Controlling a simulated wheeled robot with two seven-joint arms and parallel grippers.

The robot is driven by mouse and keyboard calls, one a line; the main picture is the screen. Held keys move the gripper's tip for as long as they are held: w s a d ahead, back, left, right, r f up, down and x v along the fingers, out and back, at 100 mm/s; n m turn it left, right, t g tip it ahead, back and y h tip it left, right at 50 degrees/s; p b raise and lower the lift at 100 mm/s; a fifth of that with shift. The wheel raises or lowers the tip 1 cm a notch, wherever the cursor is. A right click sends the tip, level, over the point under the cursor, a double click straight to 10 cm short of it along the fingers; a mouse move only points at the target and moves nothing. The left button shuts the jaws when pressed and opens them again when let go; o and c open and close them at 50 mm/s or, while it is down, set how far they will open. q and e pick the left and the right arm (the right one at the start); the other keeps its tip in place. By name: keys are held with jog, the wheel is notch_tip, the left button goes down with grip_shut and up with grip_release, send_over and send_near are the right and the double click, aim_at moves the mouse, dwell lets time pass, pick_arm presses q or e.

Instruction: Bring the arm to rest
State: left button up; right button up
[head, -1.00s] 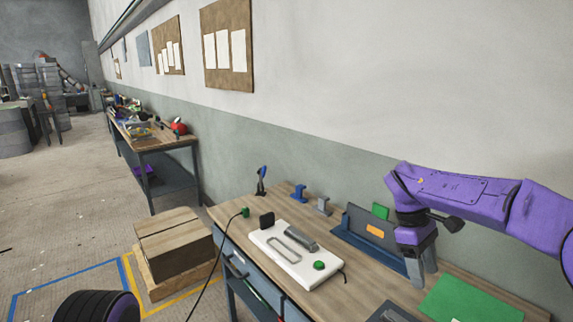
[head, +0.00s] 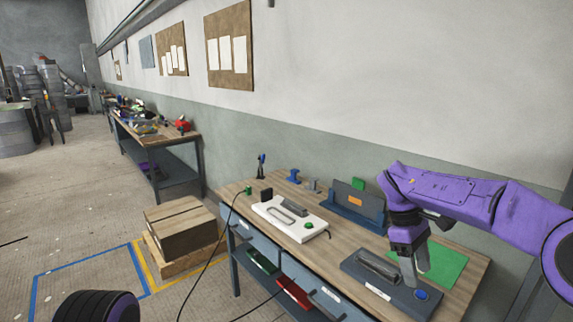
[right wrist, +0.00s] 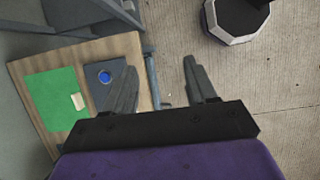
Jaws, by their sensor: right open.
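My right arm is purple and reaches in from the right in the head view. Its gripper (head: 416,274) is above the right part of the workbench, in front of the green mat (head: 444,262). In the right wrist view the two grey fingers (right wrist: 160,88) are spread wide with nothing between them. The dark grey base with a blue button (right wrist: 105,76) and the green mat (right wrist: 55,98) lie below and left of the fingers. My left gripper is not seen; a dark and purple part of mine shows at the bottom left of the head view.
The workbench (head: 340,258) holds a white base with a green button (head: 290,224), a dark grey base with a blue button (head: 385,280) and a blue stand with a grey panel (head: 352,206). Cardboard boxes (head: 180,236) stand on the floor left. Open floor lies beside the bench.

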jog(key=w+d+f+n+t+h, duration=0.2)
jog(key=d+f+n+t+h, duration=0.4)
jog(key=n, duration=1)
jog(key=s+a+f+n+t+b, duration=0.1)
jog(key=s+f+n+t+b, duration=0.2)
jog(key=f+n, duration=1)
jog(key=s+f+n+t+b, duration=0.25)
jog(key=f+n, duration=0.75)
jog(key=n, duration=0.6)
jog(key=s+a+f+n+g+y+b, duration=0.1)
jog(key=s+f+n, duration=0.3)
jog(key=s, duration=0.6)
jog(key=s+a+f+n+g+y+b, duration=0.1)
jog(key=s+f+n, duration=0.3)
jog(key=s+f, duration=0.4)
jog(key=s+a+f+n+g+y+b, duration=0.1)
jog(key=s+f+n+g+y+b, duration=0.1)
jog(key=s+f, duration=0.5)
jog(key=s+n+y+b, duration=0.1)
jog(key=s+n, duration=0.1)
jog(key=s, duration=0.3)
jog(key=shift+s+g+y, duration=0.3)
jog(key=shift+s+g, duration=0.05)
